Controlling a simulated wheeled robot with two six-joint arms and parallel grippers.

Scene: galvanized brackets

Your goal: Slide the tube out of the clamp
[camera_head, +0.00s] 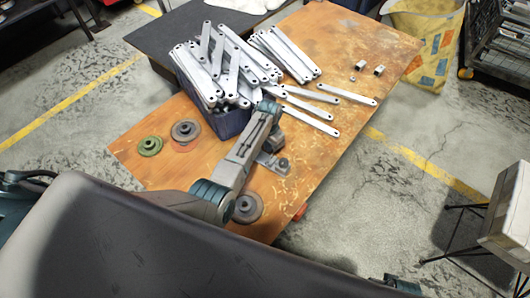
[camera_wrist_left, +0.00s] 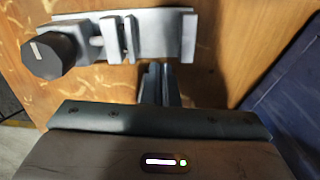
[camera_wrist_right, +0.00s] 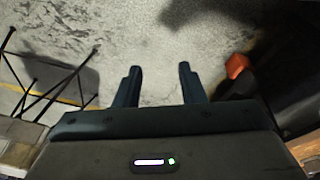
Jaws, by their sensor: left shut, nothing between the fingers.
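The clamp (camera_wrist_left: 160,35) is a silver plate with a black knob (camera_wrist_left: 48,55), upright metal pieces and an end block; it lies on the wooden table. In the head view the clamp (camera_head: 272,163) is partly hidden by my left arm. I cannot make out a tube in it. My left gripper (camera_wrist_left: 160,68) is shut and empty, its fingertips close to the near edge of the clamp plate; I cannot tell whether they touch. My right gripper (camera_wrist_right: 160,75) is open and empty above the floor.
A blue bin (camera_head: 225,122) heaped with galvanized brackets stands behind the clamp, with loose brackets (camera_head: 312,118) beside it. Green (camera_head: 149,146) and grey discs (camera_head: 186,131) lie at the left, another disc (camera_head: 247,208) near the front edge. The table's right side (camera_head: 345,35) is mostly clear.

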